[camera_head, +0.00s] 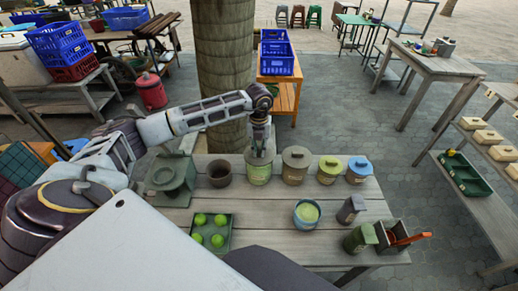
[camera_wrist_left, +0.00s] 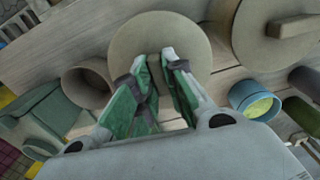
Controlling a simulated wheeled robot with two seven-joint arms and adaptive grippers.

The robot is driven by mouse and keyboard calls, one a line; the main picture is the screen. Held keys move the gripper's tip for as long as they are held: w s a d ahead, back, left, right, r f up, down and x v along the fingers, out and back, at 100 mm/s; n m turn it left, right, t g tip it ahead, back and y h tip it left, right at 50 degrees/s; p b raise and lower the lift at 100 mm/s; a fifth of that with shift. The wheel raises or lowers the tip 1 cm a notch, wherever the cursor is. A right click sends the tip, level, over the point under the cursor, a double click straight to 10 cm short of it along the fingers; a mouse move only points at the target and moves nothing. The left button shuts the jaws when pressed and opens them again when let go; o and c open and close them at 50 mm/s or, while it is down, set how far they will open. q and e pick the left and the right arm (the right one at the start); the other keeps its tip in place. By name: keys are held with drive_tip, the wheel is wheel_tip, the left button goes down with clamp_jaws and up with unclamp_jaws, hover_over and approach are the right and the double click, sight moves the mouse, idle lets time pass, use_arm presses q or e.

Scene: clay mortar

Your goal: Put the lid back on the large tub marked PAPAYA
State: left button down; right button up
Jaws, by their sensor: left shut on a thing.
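A large green tub (camera_head: 258,177) with a label too small to read stands in the back row on the table. A round lid (camera_head: 249,160) sits at its mouth; I cannot tell whether it is fully seated. In the left wrist view the lid (camera_wrist_left: 150,32) is a wide beige-grey disc beneath the fingers. My right gripper is not in view.
An open brown pot (camera_head: 219,174) stands close left of the tub, and a lidded brown tub (camera_head: 295,168) close right. Smaller lidded tubs (camera_head: 330,171) stand farther right. A bowl (camera_head: 307,222) and a green tray (camera_head: 220,246) of green fruit are in front.

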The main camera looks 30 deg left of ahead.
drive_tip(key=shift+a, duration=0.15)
use_arm(q)
drive_tip(key=shift+f, duration=0.15)
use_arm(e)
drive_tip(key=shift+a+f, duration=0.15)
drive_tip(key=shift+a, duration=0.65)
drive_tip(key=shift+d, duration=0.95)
